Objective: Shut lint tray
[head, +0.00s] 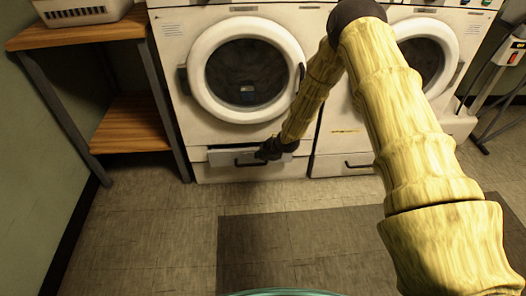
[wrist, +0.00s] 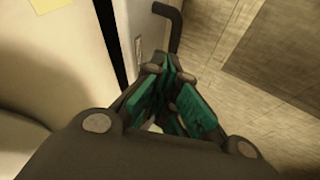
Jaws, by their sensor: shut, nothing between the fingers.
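The lint tray (head: 228,158) is the low drawer with a dark bar handle under the left machine's round door, in the head view. Its front seems to stand a little out from the machine, with a dark strip above it. My gripper (head: 264,153) is at the right part of the tray front, by the handle; whether it touches cannot be told. In the wrist view my gripper (wrist: 168,75) has its teal-padded fingers together, with nothing held. A dark handle (wrist: 174,25) lies beyond the fingertips; which drawer it belongs to is unclear.
The left machine (head: 190,115) has a shut round door (head: 285,105). A second machine (head: 345,140) with a low drawer stands to its right. A wooden shelf unit (head: 125,125) stands at the left, with a white basket (head: 85,10) on top.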

